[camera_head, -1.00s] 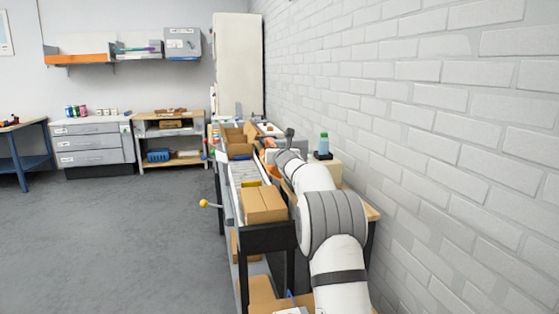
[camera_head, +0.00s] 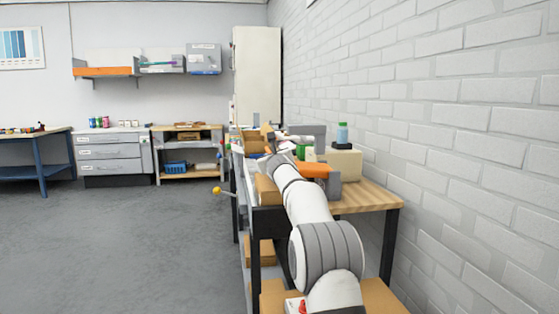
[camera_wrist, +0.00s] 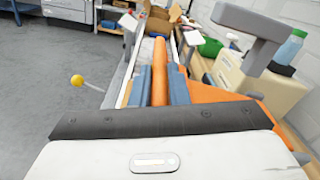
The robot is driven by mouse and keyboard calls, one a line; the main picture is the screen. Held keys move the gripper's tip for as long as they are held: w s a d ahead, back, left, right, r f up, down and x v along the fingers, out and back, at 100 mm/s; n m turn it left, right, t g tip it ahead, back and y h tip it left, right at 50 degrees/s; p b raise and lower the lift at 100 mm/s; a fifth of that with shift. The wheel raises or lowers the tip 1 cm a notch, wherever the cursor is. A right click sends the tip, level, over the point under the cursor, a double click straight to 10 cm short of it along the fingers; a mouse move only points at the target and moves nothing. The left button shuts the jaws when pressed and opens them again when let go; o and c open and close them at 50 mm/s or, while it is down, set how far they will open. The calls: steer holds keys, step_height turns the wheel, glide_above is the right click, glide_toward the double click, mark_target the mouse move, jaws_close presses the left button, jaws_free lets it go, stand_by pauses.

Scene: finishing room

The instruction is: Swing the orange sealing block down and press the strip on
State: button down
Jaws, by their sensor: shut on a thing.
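My gripper (camera_wrist: 160,78) shows in the wrist view as two blue-grey fingers, one on each side of a long orange bar. They are shut on this bar, which looks like part of the orange sealing block (camera_wrist: 222,96). The block's wider orange part spreads to the right of the fingers, beside a grey post with a flat arm (camera_wrist: 250,22). In the head view the orange block (camera_head: 316,170) shows just right of my arm, and my gripper is hidden behind the arm. The strip cannot be made out, and the block's underside is hidden.
An open cardboard box (camera_wrist: 161,20) stands beyond the fingers. A cream unit (camera_head: 345,162) with a blue bottle (camera_head: 342,135) is at the right, by the brick wall. A yellow knob (camera_head: 216,190) sticks out left of the bench. The floor at left is clear.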

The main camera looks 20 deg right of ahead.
steer(key=shift+a+f+b, duration=0.3)
steer(key=shift+f+b, duration=0.35)
steer(key=shift+f, duration=0.25)
steer(key=c, duration=1.4)
jaws_free()
